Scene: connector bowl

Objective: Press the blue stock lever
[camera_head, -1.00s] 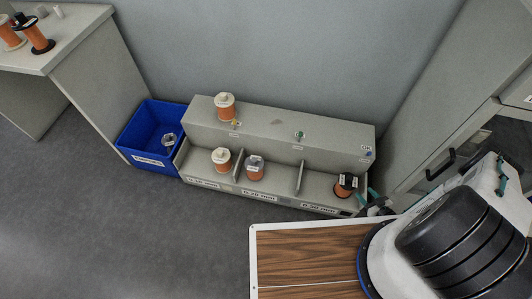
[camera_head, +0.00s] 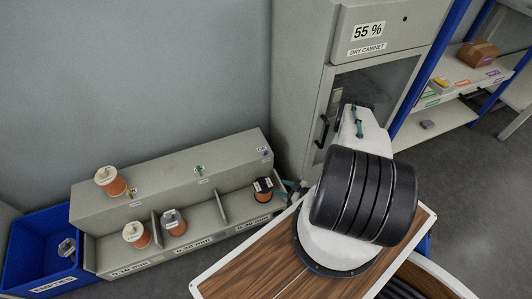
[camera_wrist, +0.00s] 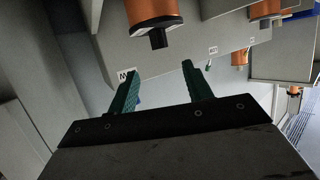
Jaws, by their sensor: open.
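A grey dispenser (camera_head: 165,178) stands against the wall with small coloured levers on its front face. The blue stock lever (camera_head: 264,152) appears as a small blue spot at the right end, beside a white label. In the wrist view, a bit of blue (camera_wrist: 138,101) shows by the left finger, partly hidden; I cannot tell if it is the lever. My gripper (camera_wrist: 160,70) is open with teal fingers apart and nothing between them. In the head view my gripper (camera_head: 290,187) is small and partly hidden at the dispenser's right end, below the blue lever.
A dark-ended orange spool (camera_head: 263,190) sits in the right bay, close to my gripper. A green lever (camera_head: 199,170) and a yellow lever (camera_head: 131,192) are further left. A blue bin (camera_head: 40,250) stands left; a dry cabinet (camera_head: 345,65) is right.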

